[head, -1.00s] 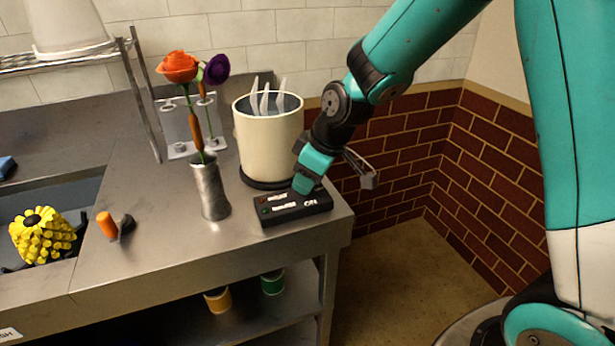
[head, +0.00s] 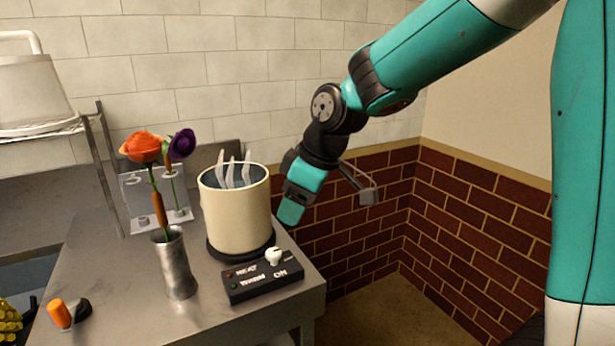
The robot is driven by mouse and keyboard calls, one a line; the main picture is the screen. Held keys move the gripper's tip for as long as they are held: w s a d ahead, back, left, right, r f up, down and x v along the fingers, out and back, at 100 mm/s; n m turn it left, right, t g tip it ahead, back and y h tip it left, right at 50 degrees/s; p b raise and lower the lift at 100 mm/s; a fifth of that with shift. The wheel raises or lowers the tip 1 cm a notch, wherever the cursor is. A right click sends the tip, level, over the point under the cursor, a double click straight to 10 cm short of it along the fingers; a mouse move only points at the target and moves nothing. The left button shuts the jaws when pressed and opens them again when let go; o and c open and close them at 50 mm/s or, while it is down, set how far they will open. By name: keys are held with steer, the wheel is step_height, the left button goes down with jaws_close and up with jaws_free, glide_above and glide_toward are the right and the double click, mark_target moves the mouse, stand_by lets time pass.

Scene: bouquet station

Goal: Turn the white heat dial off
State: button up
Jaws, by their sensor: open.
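The white heat dial (head: 273,256) sits on top of a black control box (head: 262,279) at the right end of the steel counter. The box has HEAT and ON lettering and small red and green marks at its left. My gripper (head: 291,212) is up and to the right of the dial, apart from it, and holds nothing that I can see. Its fingertips point down and its jaws are seen side-on.
A metal vase (head: 176,265) with an orange flower (head: 141,147) stands left of the box. A purple flower (head: 182,144) is behind it in a clear rack. An orange-ended tool (head: 60,313) lies at the front left. The counter's right edge is close to the box.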

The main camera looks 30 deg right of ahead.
steer(key=v, duration=0.5)
steer(key=shift+r, duration=0.35)
steer(key=shift+s, duration=0.1)
